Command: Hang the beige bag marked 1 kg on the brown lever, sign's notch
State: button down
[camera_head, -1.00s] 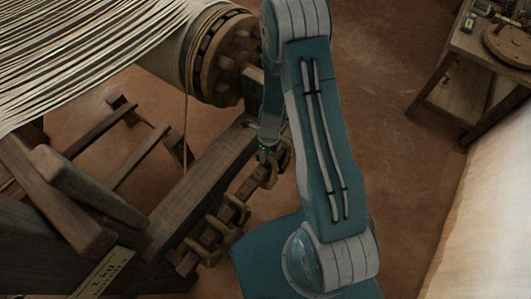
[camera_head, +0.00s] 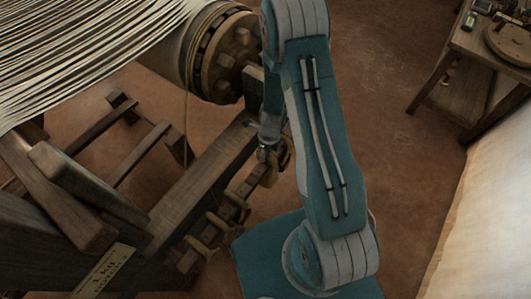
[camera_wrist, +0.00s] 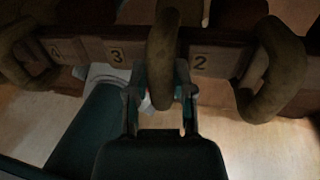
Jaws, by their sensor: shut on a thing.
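My gripper (camera_wrist: 160,103) is shut on a thick brown loop (camera_wrist: 163,40) in the wrist view. That loop hangs in front of a dark brown notched bar (camera_wrist: 225,58), between the numbers 3 and 2. In the head view my gripper (camera_head: 268,150) is at the far end of a row of loops, partly hidden by my arm. No bag body or 1 kg mark on a bag shows, so I cannot tell what hangs below the held loop. A pale sign (camera_head: 106,270) at lower left reads 1 kg; its second line is too blurred to read.
Another loop (camera_wrist: 268,75) hangs right of the 2, and one (camera_wrist: 18,50) hangs left, near the 4. A wooden beam (camera_head: 200,185) runs beside the loops, near the loom's roller (camera_head: 222,55). A side table (camera_head: 470,75) stands right; bare floor lies between.

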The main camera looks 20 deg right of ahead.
jog(key=shift+f, duration=0.1)
jog(key=shift+c, duration=2)
grip_release()
notch_tip(320, 180, up, 23)
jog(key=w+d+n+t, duration=0.1)
jog(key=n, duration=0.6)
jog(key=s+r+n+t+h, duration=0.1)
jog(key=s+r+n+t, duration=0.2)
jog(key=s+r+n, duration=0.4)
jog(key=s+a+r+n+t, duration=0.1)
jog(key=s+r+n+t, duration=0.1)
jog(key=s+r+n, duration=0.6)
notch_tip(320, 180, up, 6)
jog(key=n, duration=0.6)
jog(key=shift+f+n+t+h, duration=0.25)
jog(key=shift+n+t+h, duration=0.15)
